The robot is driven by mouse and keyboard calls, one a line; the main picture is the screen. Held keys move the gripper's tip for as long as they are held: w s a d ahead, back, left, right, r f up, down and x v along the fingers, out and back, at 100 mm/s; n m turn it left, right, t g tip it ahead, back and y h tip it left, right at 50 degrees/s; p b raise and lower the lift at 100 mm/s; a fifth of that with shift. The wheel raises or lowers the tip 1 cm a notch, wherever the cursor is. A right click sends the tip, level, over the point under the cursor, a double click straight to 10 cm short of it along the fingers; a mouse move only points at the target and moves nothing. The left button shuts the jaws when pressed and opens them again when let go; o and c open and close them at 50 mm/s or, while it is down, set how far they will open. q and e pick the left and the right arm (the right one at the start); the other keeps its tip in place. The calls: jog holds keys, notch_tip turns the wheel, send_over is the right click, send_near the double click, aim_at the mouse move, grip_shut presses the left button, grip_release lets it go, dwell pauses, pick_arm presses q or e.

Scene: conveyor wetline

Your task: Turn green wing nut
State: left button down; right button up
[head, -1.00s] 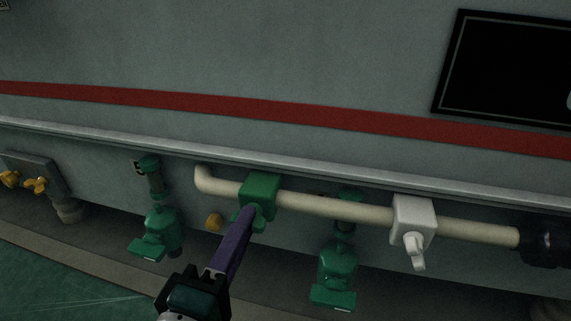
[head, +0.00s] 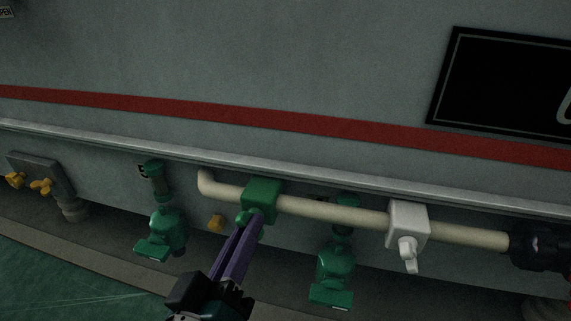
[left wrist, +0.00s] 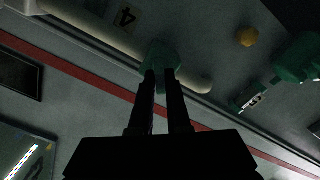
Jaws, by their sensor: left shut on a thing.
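The green valve block (head: 263,194) sits on a cream pipe along the wall, left of middle in the head view. The green wing nut (head: 243,216) is on its front, mostly covered by my fingers. My left gripper (head: 248,226) reaches up from below with two purple fingers shut on the wing nut. In the left wrist view the dark fingers (left wrist: 159,76) meet the green fitting (left wrist: 160,53); the nut's exact angle is hidden there. My right gripper is not in view.
A white valve (head: 408,226) is on the same cream pipe (head: 330,211), further right. Green pumps (head: 166,230) and (head: 335,265) stand below the pipe on either side. Yellow wing nuts (head: 41,187) are at far left, and a yellow knob (head: 216,223) is beside the gripper.

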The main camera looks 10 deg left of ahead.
pick_arm(q)
jog(key=shift+r+m, duration=0.1)
jog(key=shift+m, duration=0.4)
jog(key=c, duration=0.9)
grip_release()
jog(key=s+p, duration=0.3)
jog(key=s, duration=0.7)
jog(key=shift+a, duration=0.15)
